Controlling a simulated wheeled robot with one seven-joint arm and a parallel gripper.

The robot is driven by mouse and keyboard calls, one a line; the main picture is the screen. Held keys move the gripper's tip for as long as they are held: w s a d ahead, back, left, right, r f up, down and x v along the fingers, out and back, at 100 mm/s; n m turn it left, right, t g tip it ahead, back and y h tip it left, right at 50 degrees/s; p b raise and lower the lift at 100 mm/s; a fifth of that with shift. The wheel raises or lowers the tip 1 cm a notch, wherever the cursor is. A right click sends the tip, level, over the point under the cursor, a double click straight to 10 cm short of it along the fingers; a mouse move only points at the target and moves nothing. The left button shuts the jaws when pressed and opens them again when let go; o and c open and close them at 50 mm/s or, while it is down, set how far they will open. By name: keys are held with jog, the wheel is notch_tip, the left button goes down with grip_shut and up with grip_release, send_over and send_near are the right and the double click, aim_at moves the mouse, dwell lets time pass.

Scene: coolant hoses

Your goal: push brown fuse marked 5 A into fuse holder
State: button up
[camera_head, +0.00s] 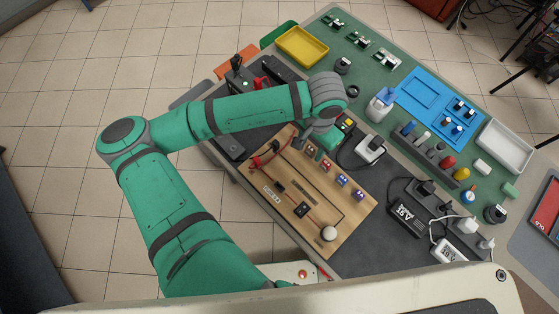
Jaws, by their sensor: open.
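A row of small coloured fuses stands along the right side of a wooden board (345,215). The one nearest my gripper looks brownish orange and is probably the brown fuse (311,151); its marking is too small to read. Small black blocks sit on the board's wiring, one near the middle (278,187) and one nearer the front (302,210); I cannot tell which is the fuse holder. My gripper (309,139) hangs over the board's far end, close to the brownish fuse. It is open, its fingertips are hard to make out, and I see nothing held.
A white knob or lamp (329,233) stands at the board's front corner. A white plug unit (370,147) with a black cable lies right of my gripper. A blue tray (425,86), bottles and a white tray (506,145) fill the table's right side.

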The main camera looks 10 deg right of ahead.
aim_at(311, 149)
dwell(0.3)
grip_shut()
jog(key=shift+r, duration=0.1)
jog(key=shift+r, duration=2.9)
